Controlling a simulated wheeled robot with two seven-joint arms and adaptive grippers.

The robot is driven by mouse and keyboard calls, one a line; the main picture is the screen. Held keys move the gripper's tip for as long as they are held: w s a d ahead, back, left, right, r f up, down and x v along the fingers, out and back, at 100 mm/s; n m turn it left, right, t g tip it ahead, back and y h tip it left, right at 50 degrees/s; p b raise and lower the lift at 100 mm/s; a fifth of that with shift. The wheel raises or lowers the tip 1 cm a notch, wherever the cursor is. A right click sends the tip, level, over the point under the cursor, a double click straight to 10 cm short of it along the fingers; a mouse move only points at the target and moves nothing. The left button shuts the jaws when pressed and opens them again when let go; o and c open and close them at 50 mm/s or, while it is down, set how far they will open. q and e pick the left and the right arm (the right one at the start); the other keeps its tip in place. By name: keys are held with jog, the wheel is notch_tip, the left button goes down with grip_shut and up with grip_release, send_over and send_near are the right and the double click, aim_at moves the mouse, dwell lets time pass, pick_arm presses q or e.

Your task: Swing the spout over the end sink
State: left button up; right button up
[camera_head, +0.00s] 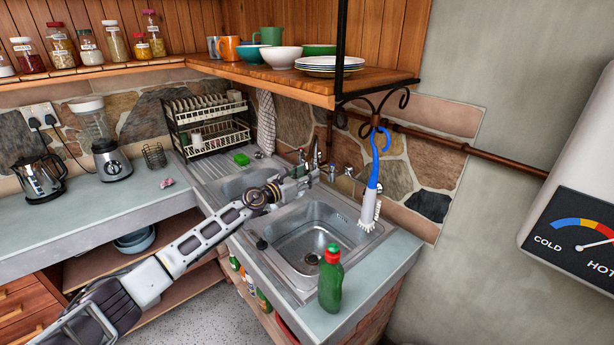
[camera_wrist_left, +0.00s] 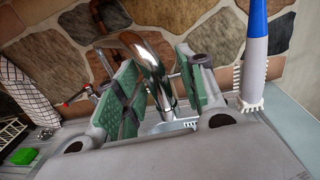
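The chrome spout (camera_head: 315,155) rises at the back of the sink unit, near the divide between the two basins. In the left wrist view the curved spout (camera_wrist_left: 154,62) stands between my two green-padded fingers. My left gripper (camera_head: 305,178) reaches in from the left over the sinks; it also shows in the left wrist view (camera_wrist_left: 160,85). Its fingers are apart, one on each side of the spout, with visible gaps. My left arm partly hides the other basin (camera_head: 236,184). My right gripper is out of view.
A green bottle with a red cap (camera_head: 330,279) stands at the front of the end sink. A blue-and-white brush (camera_head: 371,195) hangs by the back right. A wooden shelf (camera_head: 320,92) overhangs the taps. A dish rack (camera_head: 208,125) stands back left.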

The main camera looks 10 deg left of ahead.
pick_arm(q)
jog(key=shift+f, duration=0.1)
jog(key=v, duration=1.2)
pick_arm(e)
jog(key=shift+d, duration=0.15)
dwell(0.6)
